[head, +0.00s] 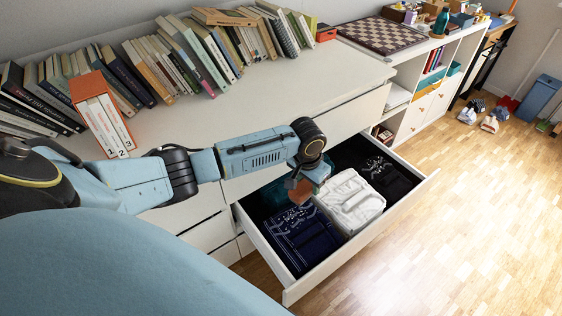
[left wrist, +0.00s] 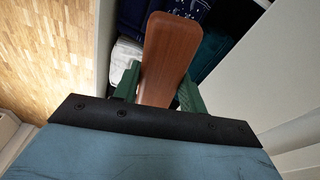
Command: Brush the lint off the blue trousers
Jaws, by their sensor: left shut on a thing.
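My left gripper (head: 303,183) hangs over the open drawer, shut on a brown wooden brush (head: 298,193). In the left wrist view the brush (left wrist: 170,50) sits between the two green fingers (left wrist: 158,88), its smooth back towards the camera. The blue trousers (head: 308,246) lie folded, dark navy, in the drawer's near left part. White specks of lint show on them just below the brush. In the left wrist view navy cloth with white specks (left wrist: 190,7) shows beyond the brush. Whether the bristles touch the cloth is hidden. My right gripper is not in view.
The open drawer (head: 345,252) also holds folded white clothes (head: 351,203) in the middle and black clothes (head: 395,184) with pale specks at the right.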

